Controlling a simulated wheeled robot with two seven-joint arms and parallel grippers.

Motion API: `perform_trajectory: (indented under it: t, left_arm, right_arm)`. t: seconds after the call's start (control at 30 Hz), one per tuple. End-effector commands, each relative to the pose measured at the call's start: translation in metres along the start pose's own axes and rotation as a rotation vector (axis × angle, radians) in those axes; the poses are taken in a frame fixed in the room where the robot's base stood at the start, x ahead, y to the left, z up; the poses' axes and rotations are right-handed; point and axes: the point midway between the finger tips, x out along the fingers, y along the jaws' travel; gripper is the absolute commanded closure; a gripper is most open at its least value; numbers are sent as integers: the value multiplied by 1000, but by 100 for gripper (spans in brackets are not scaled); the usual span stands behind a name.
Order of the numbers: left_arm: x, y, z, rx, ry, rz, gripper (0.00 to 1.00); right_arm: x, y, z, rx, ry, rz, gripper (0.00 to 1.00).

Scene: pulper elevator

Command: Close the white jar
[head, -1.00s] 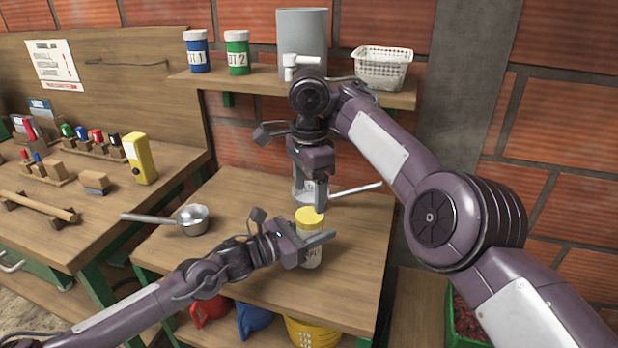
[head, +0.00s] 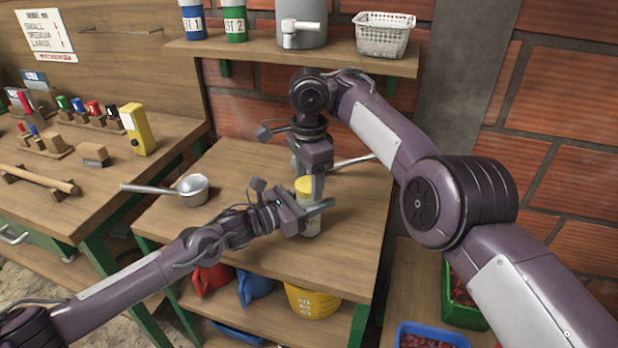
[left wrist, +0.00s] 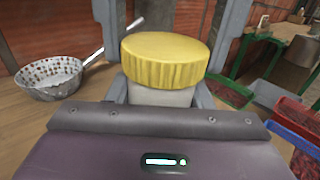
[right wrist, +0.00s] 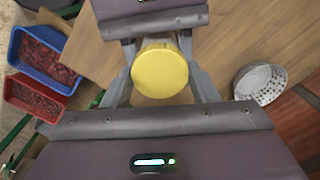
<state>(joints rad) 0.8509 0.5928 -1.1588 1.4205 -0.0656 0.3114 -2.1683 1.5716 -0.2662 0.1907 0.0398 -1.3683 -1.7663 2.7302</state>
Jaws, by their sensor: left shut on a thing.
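The white jar (head: 312,226) stands upright on the wooden table, and its yellow lid (head: 303,184) rests on top. My left gripper (head: 315,212) is shut on the jar's body below the lid. The left wrist view shows the ribbed yellow lid (left wrist: 165,60) above the pale jar body (left wrist: 160,96). My right gripper (right wrist: 160,70) points down from above, with one finger on each side of the lid. It looks open, with narrow gaps beside the lid. The jar's neck and thread are hidden under the lid.
A strainer (right wrist: 260,83) lies on the table behind the jar, mostly hidden by my right arm in the head view. A saucepan (head: 193,190) is at left. A shelf (head: 290,55) with containers and a white basket (head: 383,36) is behind. Bare table lies right of the jar.

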Motion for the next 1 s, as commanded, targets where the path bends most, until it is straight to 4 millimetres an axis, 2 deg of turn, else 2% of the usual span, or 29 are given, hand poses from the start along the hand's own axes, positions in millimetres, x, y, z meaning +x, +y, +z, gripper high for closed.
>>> perform_trajectory:
  t: [0.03,0.1,0.23,0.47,0.73,0.77,0.9,1.0]
  left_arm:
    - [0,0,0,0,0,0,100]
    - [0,0,0,0,0,0,100]
    - [0,0,0,0,0,-1,100]
    - [0,0,0,0,0,-1,100]
    - [0,-1,0,0,0,-1,100]
    - [0,-1,0,0,0,-2,100]
    - [0,-1,0,0,0,-2,100]
    - [0,-1,0,0,0,-2,100]
  right_arm:
    - [0,0,0,0,0,0,66]
    - [0,0,0,0,0,0,75]
    - [0,0,0,38,0,-1,75]
    - [0,0,0,268,0,-1,75]
    - [0,0,0,283,0,-1,75]
    - [0,0,0,282,0,-1,45]
    - [0,0,0,282,0,-1,27]
    - [0,0,0,281,0,-1,26]
